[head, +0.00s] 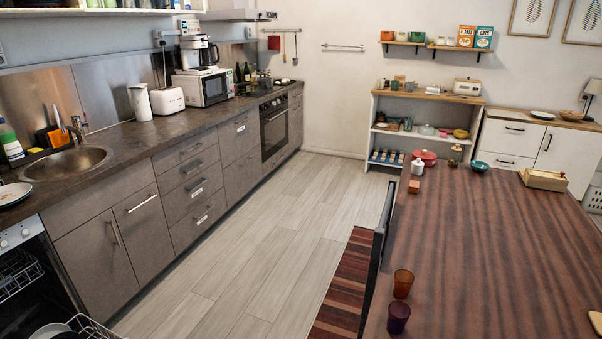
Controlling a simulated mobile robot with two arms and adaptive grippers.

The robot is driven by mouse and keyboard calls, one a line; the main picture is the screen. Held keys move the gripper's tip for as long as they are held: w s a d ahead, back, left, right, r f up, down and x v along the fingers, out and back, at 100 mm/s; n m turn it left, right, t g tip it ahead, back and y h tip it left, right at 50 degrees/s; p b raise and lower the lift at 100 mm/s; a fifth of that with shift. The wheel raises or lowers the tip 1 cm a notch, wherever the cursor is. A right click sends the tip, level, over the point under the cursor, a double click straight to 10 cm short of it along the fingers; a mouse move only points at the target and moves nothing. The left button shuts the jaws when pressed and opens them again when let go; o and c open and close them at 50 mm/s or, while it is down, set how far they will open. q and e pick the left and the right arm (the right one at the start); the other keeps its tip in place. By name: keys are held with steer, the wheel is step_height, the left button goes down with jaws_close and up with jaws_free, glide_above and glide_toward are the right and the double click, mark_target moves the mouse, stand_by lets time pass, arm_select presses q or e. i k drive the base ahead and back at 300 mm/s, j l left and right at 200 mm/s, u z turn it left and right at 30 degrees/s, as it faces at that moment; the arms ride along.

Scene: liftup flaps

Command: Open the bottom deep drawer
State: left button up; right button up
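A grey-brown kitchen counter runs along the left side. Its drawer stack has several fronts with bar handles, one above the other. The bottom drawer (198,222) of this stack is closed, its front flush with the others. The drawers above it, such as the middle drawer (193,190), are also closed. Farther along, another lower drawer front (242,174) beside the oven is closed too. I cannot tell which of these the task means. Neither of my grippers is in view.
An open dishwasher rack (20,272) shows at the lower left. A wooden table (490,250) with two cups fills the right side, with a chair (345,285) at its left edge. The plank floor (250,260) between counter and table is clear.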

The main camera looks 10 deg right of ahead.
mark_target(240, 176)
steer(key=i+j+z, duration=0.1)
steer(key=j, duration=0.8)
steer(key=i+j+z, duration=0.25)
steer(key=i, duration=0.3)
steer(key=i+j+z, duration=0.2)
steer(key=i, duration=0.3)
